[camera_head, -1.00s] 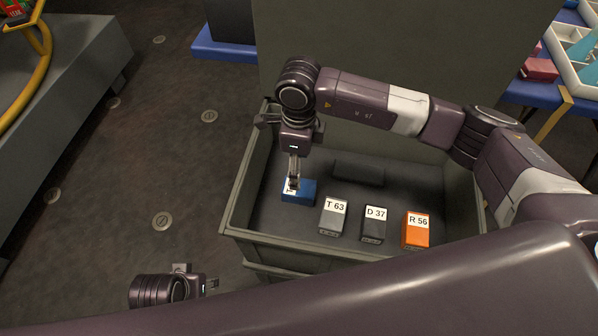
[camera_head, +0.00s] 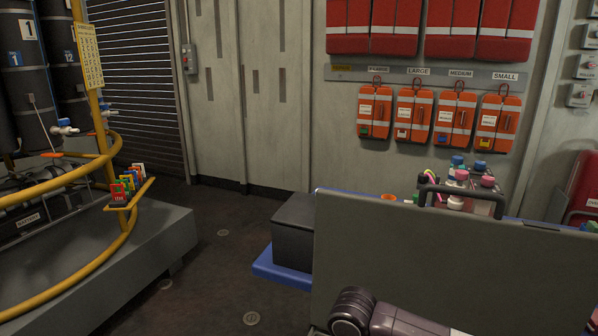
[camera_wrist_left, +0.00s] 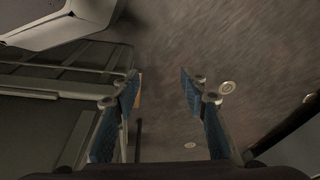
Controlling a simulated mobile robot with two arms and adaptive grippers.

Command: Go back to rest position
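My left gripper (camera_wrist_left: 160,88) is open in the left wrist view, its two blue-padded fingers apart with only dark floor visible between them. Part of the grey bin shows beside it at the left. In the head view a piece of my right arm shows at the bottom, in front of the bin's raised grey panel (camera_head: 450,262). My right gripper is below the picture, so its grip is hidden. The bin's inside and its labelled boxes are also out of the head view.
A blue-edged table (camera_head: 280,272) with a dark box (camera_head: 293,232) stands behind the panel. A grey platform (camera_head: 150,250) with yellow rails is at the left, with open floor between. Orange pouches (camera_head: 415,115) hang on the back wall.

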